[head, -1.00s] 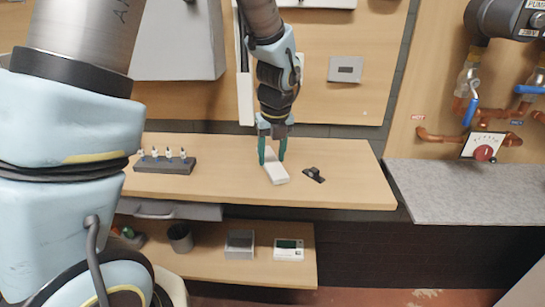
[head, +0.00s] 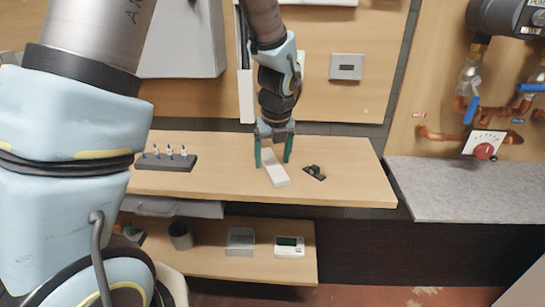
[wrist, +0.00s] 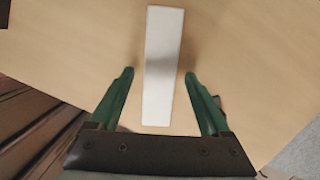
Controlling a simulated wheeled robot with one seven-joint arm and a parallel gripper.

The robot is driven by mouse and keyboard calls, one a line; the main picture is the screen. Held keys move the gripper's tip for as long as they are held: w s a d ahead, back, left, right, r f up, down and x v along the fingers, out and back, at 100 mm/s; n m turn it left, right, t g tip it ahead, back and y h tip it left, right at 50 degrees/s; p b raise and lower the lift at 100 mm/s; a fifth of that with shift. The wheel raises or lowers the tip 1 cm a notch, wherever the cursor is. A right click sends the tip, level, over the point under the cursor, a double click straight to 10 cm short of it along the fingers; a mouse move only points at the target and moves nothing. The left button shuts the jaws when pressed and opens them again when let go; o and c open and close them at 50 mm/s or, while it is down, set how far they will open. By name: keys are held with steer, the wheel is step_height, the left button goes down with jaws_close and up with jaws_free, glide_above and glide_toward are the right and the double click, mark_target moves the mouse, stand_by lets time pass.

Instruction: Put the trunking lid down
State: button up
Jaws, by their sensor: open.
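The trunking lid, a white flat strip (head: 274,169), lies on the wooden bench top (head: 347,184). In the wrist view the lid (wrist: 161,62) runs lengthwise between my fingers, with a gap on each side. My gripper (head: 273,162) is open, its green fingers spread on either side of the lid. It also shows in the wrist view (wrist: 159,75), empty. Whether the fingertips touch the bench cannot be told.
A small black part (head: 314,173) lies right of the lid. A dark rack (head: 166,162) with several small bottles stands to the left. A shelf below holds a white thermostat-like box (head: 289,247) and a grey box (head: 240,241). Pipes with valves hang at the right.

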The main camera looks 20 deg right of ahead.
mark_target(275, 169)
step_height(275, 169, up, 12)
steer(key=s+b, duration=0.1)
steer(key=s, duration=0.1)
steer(key=shift+s, duration=0.2)
steer(key=s+a+f+n, duration=0.1)
steer(key=a+f+n, duration=0.3)
steer(key=a+n, duration=1)
steer(key=s+a+f+n, duration=0.1)
steer(key=a+f+n, duration=0.3)
steer(key=a+n, duration=1)
steer(key=n, duration=0.7)
steer(key=shift+a+g, duration=0.25)
steer(key=shift+g, duration=0.05)
steer(key=shift+w, duration=0.1)
